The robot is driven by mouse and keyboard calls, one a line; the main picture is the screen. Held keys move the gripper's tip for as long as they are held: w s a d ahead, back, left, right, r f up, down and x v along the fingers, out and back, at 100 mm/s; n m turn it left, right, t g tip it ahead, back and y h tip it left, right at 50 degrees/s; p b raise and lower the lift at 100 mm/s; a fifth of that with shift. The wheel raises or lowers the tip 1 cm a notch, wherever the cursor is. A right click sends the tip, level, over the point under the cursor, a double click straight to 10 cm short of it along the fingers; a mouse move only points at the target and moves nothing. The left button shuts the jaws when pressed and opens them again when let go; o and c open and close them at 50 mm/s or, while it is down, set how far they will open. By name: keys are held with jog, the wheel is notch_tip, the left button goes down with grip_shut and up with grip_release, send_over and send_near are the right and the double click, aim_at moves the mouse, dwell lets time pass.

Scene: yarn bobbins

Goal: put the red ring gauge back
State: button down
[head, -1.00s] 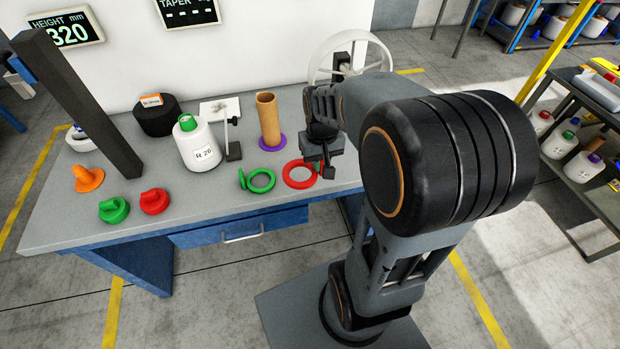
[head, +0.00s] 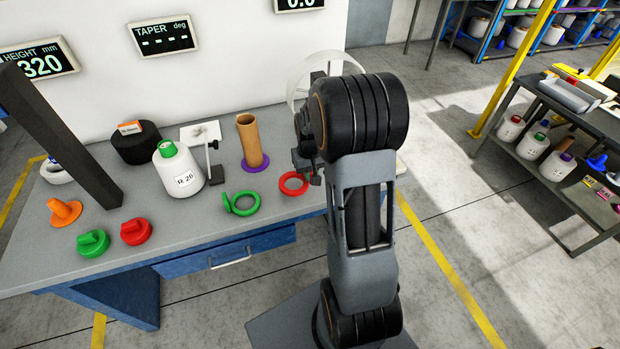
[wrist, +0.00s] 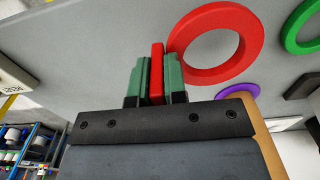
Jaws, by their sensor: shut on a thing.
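The red ring gauge (head: 293,183) is a flat red ring with an upright tab. It is over the right part of the bench, right of the green ring gauge (head: 241,203). My gripper (head: 313,177) is mostly hidden behind my arm in the head view. In the wrist view, the green fingers of my gripper (wrist: 156,75) are shut on the tab of the red ring gauge (wrist: 216,72). The ring lies roughly parallel to the bench top. I cannot tell whether it touches the top. The green ring gauge also shows in the wrist view (wrist: 290,32).
A cardboard tube (head: 251,140) stands in a purple ring (head: 255,163) behind. A black stand (head: 214,170), a white bobbin (head: 180,172) and a black drum (head: 136,146) are further left. Orange (head: 65,212), green (head: 93,243) and red (head: 136,232) plugs sit along the left.

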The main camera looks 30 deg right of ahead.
jog(key=shift+w+d+f, duration=0.25)
jog(key=shift+w+f, duration=0.25)
jog(key=shift+f, duration=1.65)
jog(key=shift+f, duration=0.15)
jog(key=c, duration=1.2)
grip_release()
jog(key=shift+o, duration=0.2)
